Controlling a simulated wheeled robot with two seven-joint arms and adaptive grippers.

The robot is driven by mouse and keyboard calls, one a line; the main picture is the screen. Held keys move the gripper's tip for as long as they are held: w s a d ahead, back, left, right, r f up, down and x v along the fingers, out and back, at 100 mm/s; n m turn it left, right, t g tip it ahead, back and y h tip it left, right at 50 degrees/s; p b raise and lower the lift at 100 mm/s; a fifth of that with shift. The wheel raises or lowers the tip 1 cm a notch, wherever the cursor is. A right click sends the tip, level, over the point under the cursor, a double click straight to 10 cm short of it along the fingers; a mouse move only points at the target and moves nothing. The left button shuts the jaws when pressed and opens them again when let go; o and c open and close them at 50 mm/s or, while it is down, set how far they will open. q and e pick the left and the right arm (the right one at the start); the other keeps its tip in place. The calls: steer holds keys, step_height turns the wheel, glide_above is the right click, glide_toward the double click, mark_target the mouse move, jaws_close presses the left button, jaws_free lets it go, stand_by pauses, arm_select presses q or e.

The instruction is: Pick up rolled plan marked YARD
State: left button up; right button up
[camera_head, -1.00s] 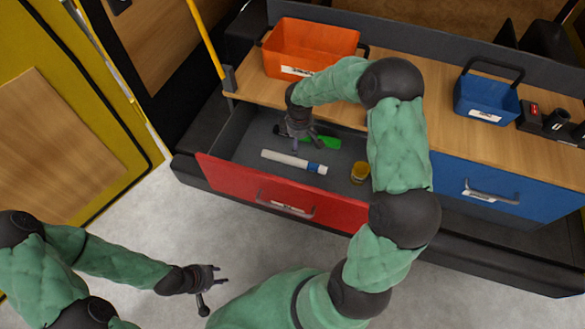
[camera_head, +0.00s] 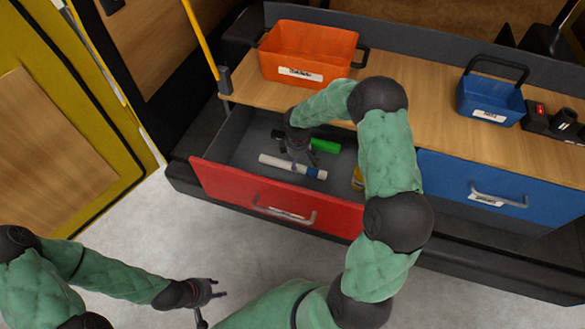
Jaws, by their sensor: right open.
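The rolled plan (camera_head: 277,162) is a white roll with a blue band near its right end. It lies in the open red drawer (camera_head: 240,190); I cannot read its marking. My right gripper (camera_head: 296,163) is open and reaches down over the middle of the roll, hiding part of it. I cannot tell whether the fingers touch the roll. My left gripper (camera_head: 214,296) hangs low at the bottom left over the floor, away from the drawer; its jaw opening is unclear.
A green-and-black item (camera_head: 325,146) lies just behind the roll. A yellow item (camera_head: 357,178) is partly hidden by my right arm. An orange bin (camera_head: 309,55) and a blue basket (camera_head: 488,100) stand on the wooden top (camera_head: 440,120).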

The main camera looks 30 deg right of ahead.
mark_target(299, 165)
step_height(299, 165, down, 4)
steer(key=shift+w+d+f+b, duration=0.1)
steer(key=shift+d+b, duration=0.05)
steer(key=shift+b, duration=0.5)
steer(key=c, duration=1.3)
steer(key=shift+r, duration=0.2)
